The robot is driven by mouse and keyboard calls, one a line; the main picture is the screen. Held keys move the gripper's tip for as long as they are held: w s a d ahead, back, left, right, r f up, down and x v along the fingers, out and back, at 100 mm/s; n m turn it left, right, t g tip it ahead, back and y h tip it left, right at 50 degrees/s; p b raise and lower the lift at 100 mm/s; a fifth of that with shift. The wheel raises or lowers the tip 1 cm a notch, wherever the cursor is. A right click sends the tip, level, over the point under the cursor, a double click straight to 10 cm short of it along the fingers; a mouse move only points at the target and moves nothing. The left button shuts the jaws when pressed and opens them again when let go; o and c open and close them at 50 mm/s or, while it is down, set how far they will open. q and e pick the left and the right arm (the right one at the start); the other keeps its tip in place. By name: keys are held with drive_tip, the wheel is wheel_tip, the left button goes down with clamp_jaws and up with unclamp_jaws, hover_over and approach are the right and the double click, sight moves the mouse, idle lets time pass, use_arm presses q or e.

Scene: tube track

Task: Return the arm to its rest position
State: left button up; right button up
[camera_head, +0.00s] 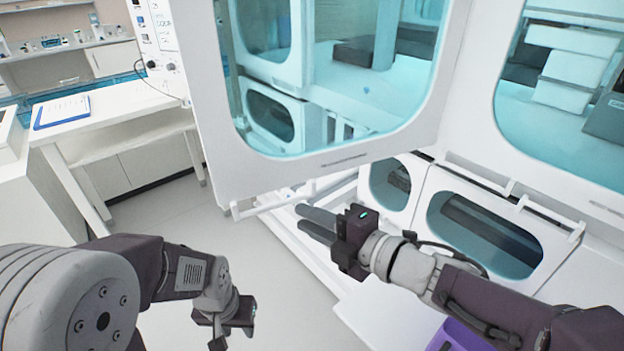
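My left gripper (219,338) is at the lower left of the head view, pointing down over the pale floor. Its fingers are mostly cut off by the lower frame edge, so its opening cannot be told. My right arm comes in from the lower right. Its gripper (308,224) points left in front of the white machine (440,162), below the raised glass door (335,168). Its two dark fingers are apart with nothing between them.
The door with its teal window hangs close above my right gripper. A purple object (458,337) shows under my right forearm. A white table (110,110) with a blue clipboard (62,111) stands at the left. The floor (250,255) between is clear.

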drive_tip(key=w+d+r+m+t+h+p, duration=0.1)
drive_tip(key=w+d+m+t+h+p, duration=0.1)
drive_tip(key=w+d+m+h+p, duration=0.35)
drive_tip(key=d+f+m+g+h+p, duration=0.3)
drive_tip(key=d+f+m+h+p, duration=0.15)
drive_tip(key=d+f+m, duration=0.6)
drive_tip(key=s+d+f+m+g+h, duration=0.1)
drive_tip(key=s+d+f+m+g, duration=0.1)
drive_tip(key=s, duration=0.5)
drive_tip(key=s+d+f+m+g+h, duration=0.1)
drive_tip(key=s+d+f+m+g, duration=0.1)
drive_tip(key=s+f+m+g, duration=0.2)
drive_tip(key=s+m+g, duration=0.1)
drive_tip(key=s+m, duration=0.2)
drive_tip(key=m, duration=0.2)
drive_tip(key=shift+s+f+m+g+b, duration=0.2)
drive_tip(key=shift+f+m+g+b, duration=0.1)
drive_tip(key=shift+f+g+b, duration=0.1)
